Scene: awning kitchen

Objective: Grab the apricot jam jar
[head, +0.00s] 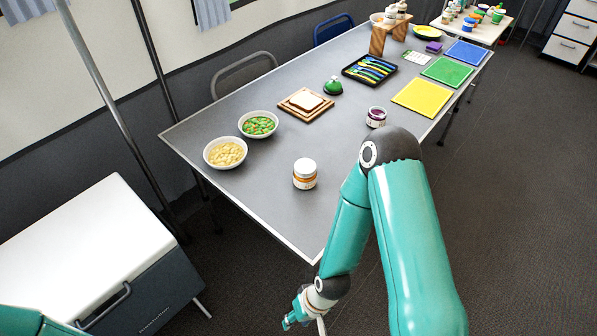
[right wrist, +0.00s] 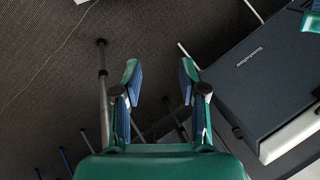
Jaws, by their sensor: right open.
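The apricot jam jar (head: 305,180), with a white lid and an orange band on its label, stands upright on the near part of the grey table (head: 255,195). My right gripper (head: 290,322) is low at the bottom of the head view, off the table's near corner and apart from the jar. In the right wrist view my right gripper (right wrist: 157,75) is open with nothing between its fingers. The jar does not show in that view. My left gripper is out of view; only a teal piece of that arm shows at bottom left.
A purple jam jar (head: 376,117) stands farther back. Bowls of pasta (head: 225,152) and vegetables (head: 258,124) are left of the apricot jar. A bread board (head: 306,104) lies beyond. A white-topped cabinet (head: 85,245) stands left. The table around the apricot jar is clear.

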